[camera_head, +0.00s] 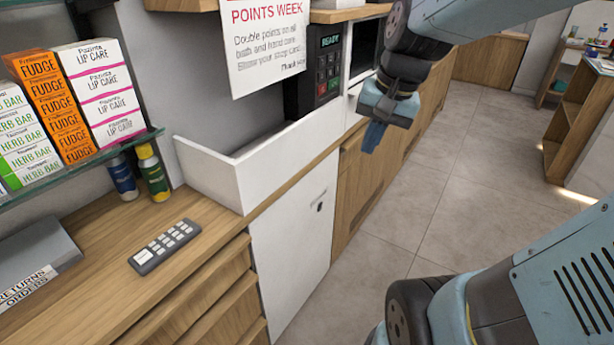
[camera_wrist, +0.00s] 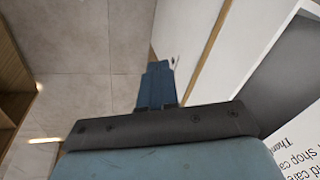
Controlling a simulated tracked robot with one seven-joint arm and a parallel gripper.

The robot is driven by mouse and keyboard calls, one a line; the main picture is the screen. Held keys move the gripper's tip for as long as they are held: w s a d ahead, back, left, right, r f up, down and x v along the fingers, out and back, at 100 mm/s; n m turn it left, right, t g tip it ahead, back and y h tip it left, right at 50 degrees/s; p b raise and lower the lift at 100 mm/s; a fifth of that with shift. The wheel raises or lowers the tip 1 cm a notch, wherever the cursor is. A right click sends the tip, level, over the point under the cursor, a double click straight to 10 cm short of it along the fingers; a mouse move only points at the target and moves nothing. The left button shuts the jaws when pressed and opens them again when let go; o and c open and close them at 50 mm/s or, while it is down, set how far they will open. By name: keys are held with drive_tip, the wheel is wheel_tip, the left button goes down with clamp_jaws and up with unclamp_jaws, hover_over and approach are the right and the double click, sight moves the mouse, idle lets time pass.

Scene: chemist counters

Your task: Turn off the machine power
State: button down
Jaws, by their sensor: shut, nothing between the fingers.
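A black machine (camera_head: 326,65) with a lit "READY" display and a keypad with red and green keys stands on the counter, upper middle of the head view. A white hanging sign covers part of its left side. No separate power switch can be made out. My gripper (camera_head: 373,137) is shut and empty, pointing down in front of the counter, to the right of the machine and lower. In the wrist view my gripper (camera_wrist: 157,82) shows shut fingers above the floor beside the white cabinet front.
A grey remote-like keypad (camera_head: 164,246), bottles (camera_head: 153,172) and shelved boxes (camera_head: 100,90) are further left. The sign (camera_head: 265,45) hangs before the machine. The tiled floor (camera_head: 440,200) is clear.

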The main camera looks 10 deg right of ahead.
sight(321, 205)
drive_tip(key=w+d+f+m+g+y, duration=0.25)
drive_tip(key=w+f+m+y, duration=0.85)
drive_tip(key=w+f+m, duration=0.95)
drive_tip(key=d+f+m+t, duration=0.3)
drive_tip(key=f+m, duration=0.3)
drive_tip(key=f, duration=0.4)
drive_tip(key=w+d+f+m+t, duration=0.1)
drive_tip(key=d+f+m+t, duration=0.2)
drive_tip(key=f+m+t, duration=0.3)
drive_tip(key=w+d+f+m+t, duration=0.1)
drive_tip(key=d+f+m+t, duration=0.3)
drive_tip(key=f+m, duration=0.4)
drive_tip(key=shift+w+f+t+y, duration=0.25)
drive_tip(key=shift+f+t+y, duration=0.25)
drive_tip(key=shift+f, duration=2.4)
drive_tip(key=shift+a, duration=0.1)
drive_tip(key=x, duration=1.4)
